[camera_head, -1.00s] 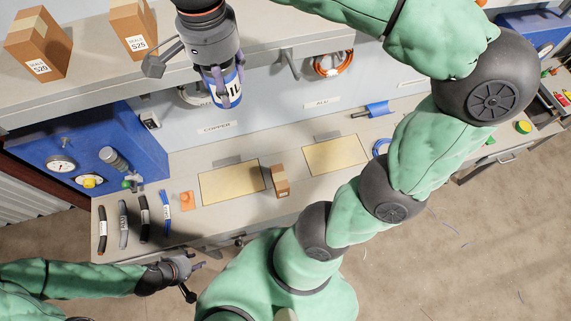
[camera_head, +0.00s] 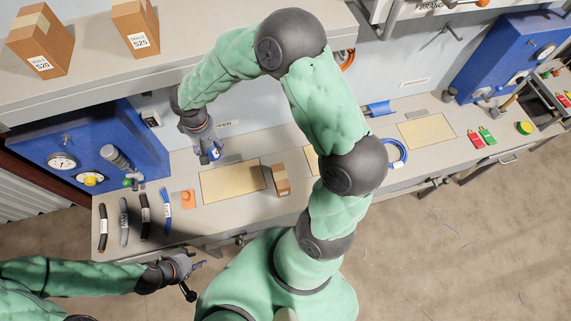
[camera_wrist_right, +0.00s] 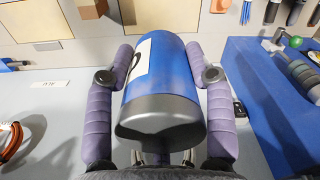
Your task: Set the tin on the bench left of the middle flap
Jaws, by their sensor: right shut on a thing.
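The tin (camera_wrist_right: 165,75) is blue with a white label and a grey end. My right gripper (camera_head: 212,150) is shut on it, with a finger on each side in the right wrist view. In the head view the tin (camera_head: 214,154) shows small, above the back of the bench and near the left flap. Tan flaps lie on the bench: the left flap (camera_head: 230,181), the middle flap (camera_head: 310,160), mostly hidden by my right arm, and the right flap (camera_head: 426,131). My left gripper (camera_head: 197,261) is empty in front of the bench, its fingers apart.
A small brown box (camera_head: 281,179) stands between the left and middle flaps. An orange piece (camera_head: 188,198) and several cable pieces (camera_head: 144,216) lie to the left. A blue machine (camera_head: 60,150) stands at the left end. A shelf (camera_head: 200,50) with cartons overhangs the bench.

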